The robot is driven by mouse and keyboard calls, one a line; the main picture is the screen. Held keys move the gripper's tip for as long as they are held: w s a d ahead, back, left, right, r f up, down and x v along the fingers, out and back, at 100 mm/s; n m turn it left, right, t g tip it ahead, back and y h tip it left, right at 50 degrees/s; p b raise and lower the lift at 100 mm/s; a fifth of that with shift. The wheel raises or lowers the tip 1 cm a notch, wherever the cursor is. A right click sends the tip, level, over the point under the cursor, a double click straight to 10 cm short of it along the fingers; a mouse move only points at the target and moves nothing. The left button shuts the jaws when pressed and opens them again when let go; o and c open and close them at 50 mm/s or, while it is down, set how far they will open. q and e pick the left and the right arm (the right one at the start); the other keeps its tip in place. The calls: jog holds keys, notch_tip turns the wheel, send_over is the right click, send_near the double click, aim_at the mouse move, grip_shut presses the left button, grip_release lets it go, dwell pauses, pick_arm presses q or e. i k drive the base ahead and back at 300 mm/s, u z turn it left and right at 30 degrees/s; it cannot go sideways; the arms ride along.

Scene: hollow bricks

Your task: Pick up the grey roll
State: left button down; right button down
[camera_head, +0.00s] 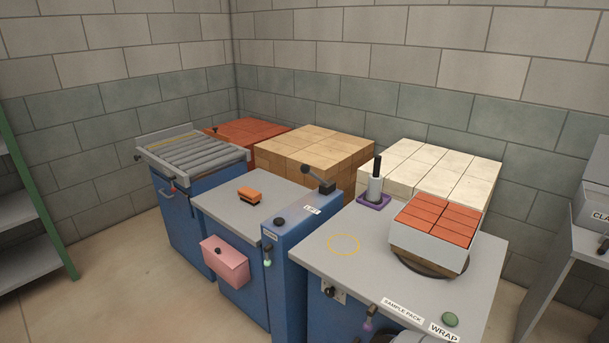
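A small light grey roll (375,187) stands upright on the right-hand bench, near its back edge. A black post or handle (377,165) rises above its top; I cannot tell how the two are joined. A purple holder (371,202) sits under the roll.
A pack of red bricks (437,216) in a pale wrapping stands just right of the roll, on a dark round turntable (405,264). Stacked cream bricks (425,165) rise behind the bench. A yellow ring (343,235) marks clear bench top in front. A lever (319,182) stands to the left.

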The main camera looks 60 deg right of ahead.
aim_at(375, 179)
jog(key=z, duration=1)
jog(key=i, duration=1.65)
jog(key=z, duration=2.35)
